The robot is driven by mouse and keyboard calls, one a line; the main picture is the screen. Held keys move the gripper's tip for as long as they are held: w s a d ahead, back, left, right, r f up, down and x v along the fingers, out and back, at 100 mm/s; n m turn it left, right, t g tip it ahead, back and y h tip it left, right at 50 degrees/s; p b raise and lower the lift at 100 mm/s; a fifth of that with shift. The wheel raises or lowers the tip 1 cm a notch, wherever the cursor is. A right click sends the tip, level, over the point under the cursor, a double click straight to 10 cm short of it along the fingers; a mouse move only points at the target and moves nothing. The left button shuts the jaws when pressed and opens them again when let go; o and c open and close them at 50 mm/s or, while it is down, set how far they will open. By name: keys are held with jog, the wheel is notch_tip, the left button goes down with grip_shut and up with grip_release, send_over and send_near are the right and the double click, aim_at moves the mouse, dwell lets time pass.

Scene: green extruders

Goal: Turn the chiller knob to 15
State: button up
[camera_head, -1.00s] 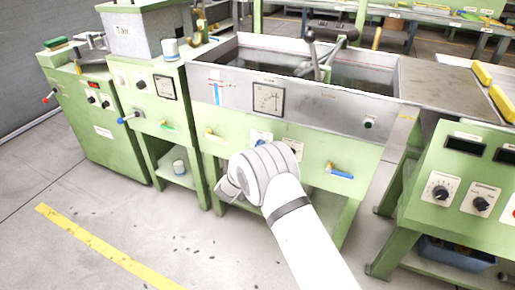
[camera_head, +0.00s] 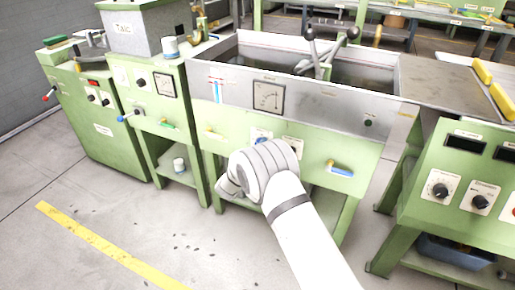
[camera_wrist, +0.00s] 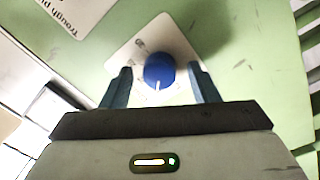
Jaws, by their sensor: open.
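A round blue knob (camera_wrist: 159,70) with a white pointer line sits on a white plate (camera_wrist: 128,56) on the green panel in the wrist view. The pointer line is toward the bottom of that picture. The plate's lettering is too blurred to read, so I cannot confirm the chiller label. My gripper (camera_wrist: 160,78) is open, with one finger on each side of the knob and visible gaps between. In the head view my white arm and wrist are in front of the trough's green front panel (camera_head: 308,158); the fingers are hidden there.
A label starting "Trough" (camera_wrist: 72,12) is beside the knob plate. A blue-handled valve (camera_head: 340,170) is right of my wrist on the same panel. A control cabinet with black knobs (camera_head: 440,190) stands at the right. The floor at lower left is clear.

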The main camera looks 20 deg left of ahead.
jog(key=s+p, duration=0.1)
jog(key=s, duration=0.6)
jog(key=shift+s+a+f, duration=0.15)
jog(key=shift+s+a, duration=0.2)
jog(key=shift+a, duration=0.1)
